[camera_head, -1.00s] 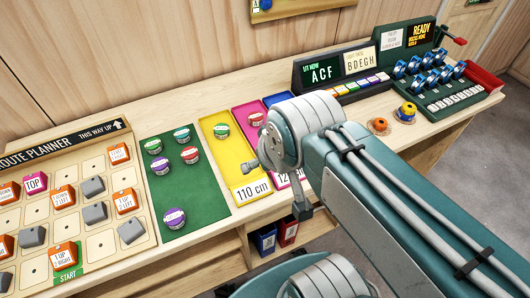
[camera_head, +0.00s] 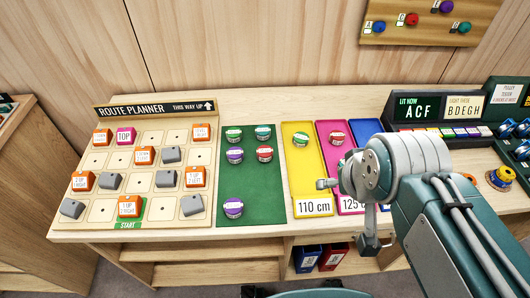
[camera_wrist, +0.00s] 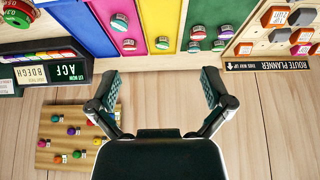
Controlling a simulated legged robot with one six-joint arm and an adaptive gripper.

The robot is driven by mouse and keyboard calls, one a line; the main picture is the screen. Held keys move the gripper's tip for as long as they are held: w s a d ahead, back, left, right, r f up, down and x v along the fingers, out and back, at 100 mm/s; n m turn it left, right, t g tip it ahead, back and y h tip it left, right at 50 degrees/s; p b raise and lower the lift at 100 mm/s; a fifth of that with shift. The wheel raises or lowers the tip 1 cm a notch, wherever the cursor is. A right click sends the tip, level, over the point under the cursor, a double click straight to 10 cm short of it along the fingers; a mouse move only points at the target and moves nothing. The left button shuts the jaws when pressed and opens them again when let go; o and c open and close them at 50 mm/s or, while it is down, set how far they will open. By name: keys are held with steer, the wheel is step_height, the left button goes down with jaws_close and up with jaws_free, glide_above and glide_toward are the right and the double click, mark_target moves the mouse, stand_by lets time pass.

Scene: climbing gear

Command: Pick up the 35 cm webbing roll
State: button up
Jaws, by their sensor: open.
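Several webbing rolls lie on the green mat: a green one (camera_head: 234,134), a teal one (camera_head: 263,132), a purple one (camera_head: 235,155), a red one (camera_head: 265,154) and another purple one (camera_head: 233,207) near the front edge. Their labels are too small to read, so I cannot tell which is 35 cm. A green-topped roll (camera_head: 300,139) lies in the yellow tray and a red one (camera_head: 337,138) in the magenta tray. My gripper (camera_wrist: 160,88) is open and empty in the wrist view, with its fingers apart over the wall side, away from the rolls.
The route planner board (camera_head: 106,211) with its blocks lies left of the green mat (camera_head: 250,190). The yellow tray (camera_head: 305,180) and blue tray (camera_head: 370,128) are to the right, partly behind my arm. Lit sign boxes (camera_head: 415,108) stand farther right. A peg board (camera_head: 430,36) hangs on the wall.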

steer(key=m+g, duration=0.2)
steer(key=g, duration=0.2)
glide_above(264, 151)
steer(key=f, duration=1.8)
steer(key=shift+a+f, duration=0.2)
steer(key=shift+a, duration=0.05)
steer(key=shift+w+d+f, duration=0.1)
steer(key=shift+d+f, duration=0.05)
steer(key=shift+f, duration=1.2)
steer(key=shift+d+f, duration=0.15)
steer(key=shift+f, duration=1.2)
steer(key=c, duration=1.1)
